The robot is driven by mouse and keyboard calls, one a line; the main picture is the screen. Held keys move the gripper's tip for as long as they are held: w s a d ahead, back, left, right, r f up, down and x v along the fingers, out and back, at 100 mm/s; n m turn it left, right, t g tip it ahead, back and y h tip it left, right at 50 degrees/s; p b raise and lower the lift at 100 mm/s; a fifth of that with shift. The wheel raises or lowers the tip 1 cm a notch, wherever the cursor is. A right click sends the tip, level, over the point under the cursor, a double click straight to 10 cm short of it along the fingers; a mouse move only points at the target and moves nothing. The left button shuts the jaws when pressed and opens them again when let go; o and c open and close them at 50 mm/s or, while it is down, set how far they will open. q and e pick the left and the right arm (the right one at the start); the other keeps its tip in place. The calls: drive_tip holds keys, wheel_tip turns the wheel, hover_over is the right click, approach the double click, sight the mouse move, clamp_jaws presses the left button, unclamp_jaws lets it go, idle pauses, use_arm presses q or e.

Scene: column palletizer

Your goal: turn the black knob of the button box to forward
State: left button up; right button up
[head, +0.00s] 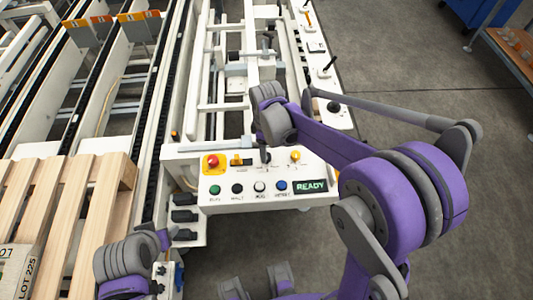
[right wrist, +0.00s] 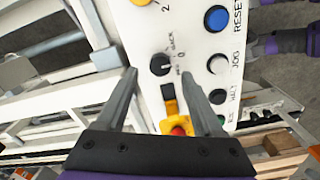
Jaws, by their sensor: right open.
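The white button box (head: 240,190) stands at the near end of the machine. In the right wrist view its black knob (right wrist: 160,64) lies between labels reading BACK and 0 and a partly readable one. Its pale mark appears to face the 0. My right gripper (right wrist: 160,74) is open, with one finger on each side of the knob and a gap to it; contact is not visible. In the head view my right arm partly covers the knob area. My left arm's wrist (head: 130,262) shows at the lower left; its fingers cannot be made out.
A red emergency button (head: 213,161) on a yellow base sits at the box's left, and a yellow knob (head: 295,156) at its right. Green, black, white and blue (head: 281,186) buttons and a READY display (head: 311,186) line the front. A wooden pallet (head: 65,200) is at left.

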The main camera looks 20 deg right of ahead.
drive_tip(key=shift+f, duration=1.8)
clamp_jaws()
